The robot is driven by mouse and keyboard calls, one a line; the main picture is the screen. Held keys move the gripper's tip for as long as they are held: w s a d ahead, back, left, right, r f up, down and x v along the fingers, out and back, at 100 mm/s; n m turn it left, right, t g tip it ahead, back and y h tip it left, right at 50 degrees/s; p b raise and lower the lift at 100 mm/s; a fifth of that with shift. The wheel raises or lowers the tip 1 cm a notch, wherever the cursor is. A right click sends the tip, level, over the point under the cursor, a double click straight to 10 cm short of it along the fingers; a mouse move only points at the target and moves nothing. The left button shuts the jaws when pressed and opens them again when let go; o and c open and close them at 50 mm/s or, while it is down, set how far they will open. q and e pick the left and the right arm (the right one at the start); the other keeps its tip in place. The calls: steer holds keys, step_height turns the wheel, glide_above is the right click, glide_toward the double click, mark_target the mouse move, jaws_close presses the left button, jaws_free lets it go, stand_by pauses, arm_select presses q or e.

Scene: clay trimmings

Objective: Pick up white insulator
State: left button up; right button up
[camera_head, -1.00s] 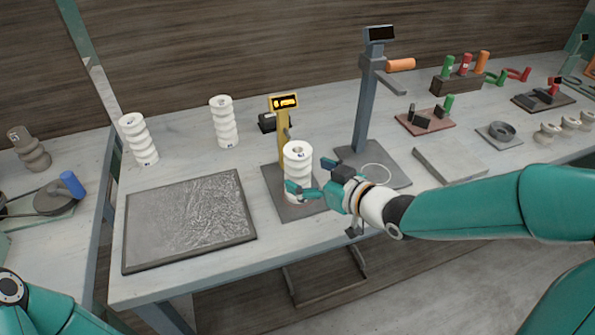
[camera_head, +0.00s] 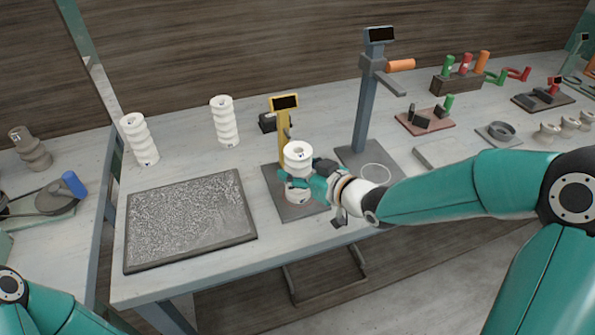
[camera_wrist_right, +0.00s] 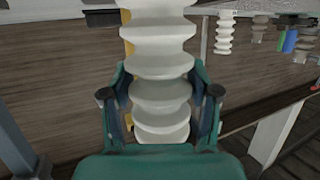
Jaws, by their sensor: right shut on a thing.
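The white insulator (camera_head: 298,160) is a ribbed upright cylinder with a hole in its top. It stands on or just above the grey base plate of the yellow-post gauge (camera_head: 284,115); I cannot tell whether it touches. My right gripper (camera_head: 304,184) is shut on it around the lower-middle ribs. In the right wrist view the insulator (camera_wrist_right: 160,65) fills the middle between the two fingers. Two more white ribbed insulators stand on the table at the back left, one (camera_head: 139,140) farther left and one (camera_head: 224,122) nearer the gauge. Only my left arm shows at lower left; its gripper is out of view.
A dark-framed speckled mat (camera_head: 190,220) lies at the table's front left. A tall grey stand (camera_head: 364,100) with an orange handle is to the right of the gauge. A grey slab (camera_head: 440,152) and small parts sit farther right. A brown insulator (camera_head: 30,148) stands on the left table.

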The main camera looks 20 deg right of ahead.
jaws_close()
steer(key=shift+r, duration=0.1)
steer(key=shift+r, duration=0.1)
